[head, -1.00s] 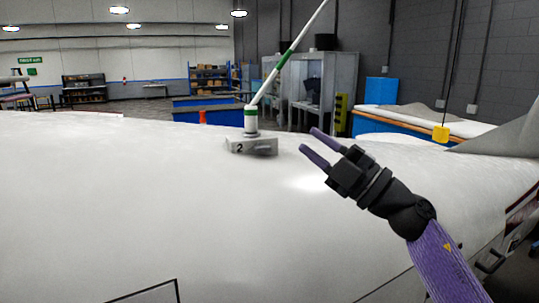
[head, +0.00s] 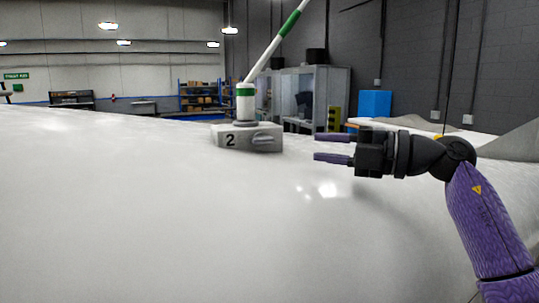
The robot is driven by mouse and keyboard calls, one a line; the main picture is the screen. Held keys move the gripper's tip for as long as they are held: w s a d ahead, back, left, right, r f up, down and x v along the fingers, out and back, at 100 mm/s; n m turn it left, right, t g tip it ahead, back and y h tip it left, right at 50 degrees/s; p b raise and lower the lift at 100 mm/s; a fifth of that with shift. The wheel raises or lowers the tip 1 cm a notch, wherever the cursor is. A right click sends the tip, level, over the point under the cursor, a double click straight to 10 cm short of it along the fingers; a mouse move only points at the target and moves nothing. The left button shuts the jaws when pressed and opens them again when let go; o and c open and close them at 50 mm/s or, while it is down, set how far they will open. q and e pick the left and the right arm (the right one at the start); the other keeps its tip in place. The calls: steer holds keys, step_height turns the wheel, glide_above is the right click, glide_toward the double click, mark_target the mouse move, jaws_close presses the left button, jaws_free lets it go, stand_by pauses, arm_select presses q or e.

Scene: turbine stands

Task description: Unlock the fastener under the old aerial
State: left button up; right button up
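The old aerial (head: 246,103) is a white rod with green bands that leans up to the right. It stands on a grey block marked 2 (head: 232,139), which sits on the white curved surface. A small grey lever-like fastener (head: 264,140) shows on the block's front face, under the aerial. My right gripper (head: 333,147) is to the right of the block, apart from it. Its two purple fingers are spread, point left toward the block, and hold nothing. My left gripper is not in view.
The broad white curved surface (head: 150,210) fills the foreground and is clear around the block. Behind it stand grey cabinets (head: 300,95), a blue box (head: 375,104) and shelves (head: 200,95). A grey fin-like shape (head: 515,142) rises at the right.

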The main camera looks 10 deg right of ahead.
mark_target(268, 141)
steer(key=p+x, duration=0.1)
steer(key=x, duration=0.2)
steer(key=p+x, duration=0.1)
steer(key=x, duration=0.2)
steer(key=p+x, duration=0.1)
steer(key=x, duration=0.1)
steer(key=shift+w+a+r, duration=0.1)
steer(key=shift+a+r, duration=0.2)
steer(key=shift+a, duration=0.1)
steer(key=shift+w+a+f, duration=0.1)
steer(key=shift+w+a, duration=0.1)
steer(key=shift+a, duration=0.05)
steer(key=shift+s, duration=0.1)
steer(key=shift+c, duration=0.2)
jaws_close()
